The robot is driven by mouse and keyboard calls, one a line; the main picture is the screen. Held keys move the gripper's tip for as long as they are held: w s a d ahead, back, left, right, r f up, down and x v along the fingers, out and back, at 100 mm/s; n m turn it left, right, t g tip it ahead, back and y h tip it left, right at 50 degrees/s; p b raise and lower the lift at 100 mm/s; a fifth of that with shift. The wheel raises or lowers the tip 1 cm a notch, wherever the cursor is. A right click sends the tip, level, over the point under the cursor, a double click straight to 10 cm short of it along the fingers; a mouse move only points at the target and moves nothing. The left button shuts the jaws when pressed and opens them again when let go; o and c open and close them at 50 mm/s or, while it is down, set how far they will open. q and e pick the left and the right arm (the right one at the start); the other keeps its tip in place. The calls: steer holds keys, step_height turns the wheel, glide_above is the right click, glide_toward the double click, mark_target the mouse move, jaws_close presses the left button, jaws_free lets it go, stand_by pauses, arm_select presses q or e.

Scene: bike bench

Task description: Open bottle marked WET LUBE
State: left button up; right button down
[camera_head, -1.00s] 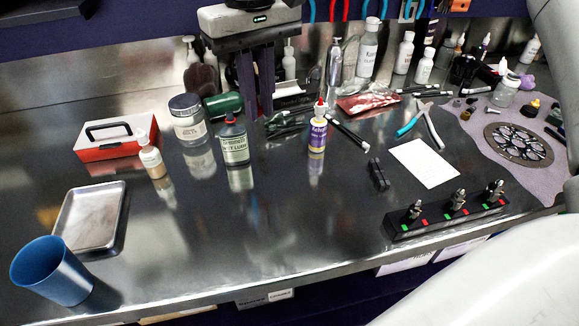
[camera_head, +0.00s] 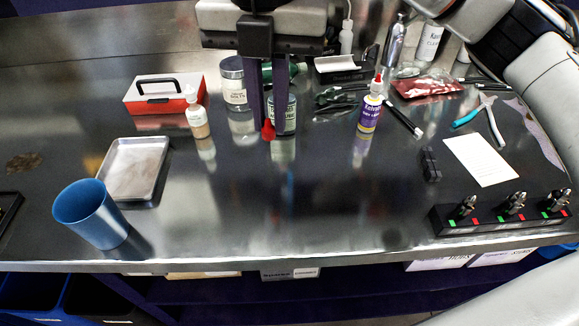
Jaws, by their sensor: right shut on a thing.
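The WET LUBE bottle (camera_head: 285,117), dark with a pale label, stands upright on the steel bench. My right gripper (camera_head: 268,125) comes down from the top in front of it and hides its top and left side. The gripper is shut on a small red cap (camera_head: 268,131), which shows at its fingertips in front of the bottle. The cap looks apart from the bottle. The bottle's opening is hidden behind the fingers. My left gripper is out of view.
A lidded jar (camera_head: 234,82) and a small white-capped bottle (camera_head: 197,115) stand left of the bottle. A purple-and-yellow bottle (camera_head: 371,108) with a red tip stands to the right. A metal tray (camera_head: 158,190) and blue cup (camera_head: 92,214) are front left. The middle front is clear.

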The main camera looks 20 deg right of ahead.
mark_target(273, 178)
steer(key=shift+s+a+f+n, duration=0.1)
steer(key=shift+a+n, duration=0.05)
steer(key=shift+n, duration=0.65)
step_height(273, 178, down, 10)
steer(key=shift+r+b, duration=0.15)
steer(key=shift+b, duration=0.5)
steer(key=c, duration=1.7)
jaws_free()
steer(key=shift+c, duration=0.2)
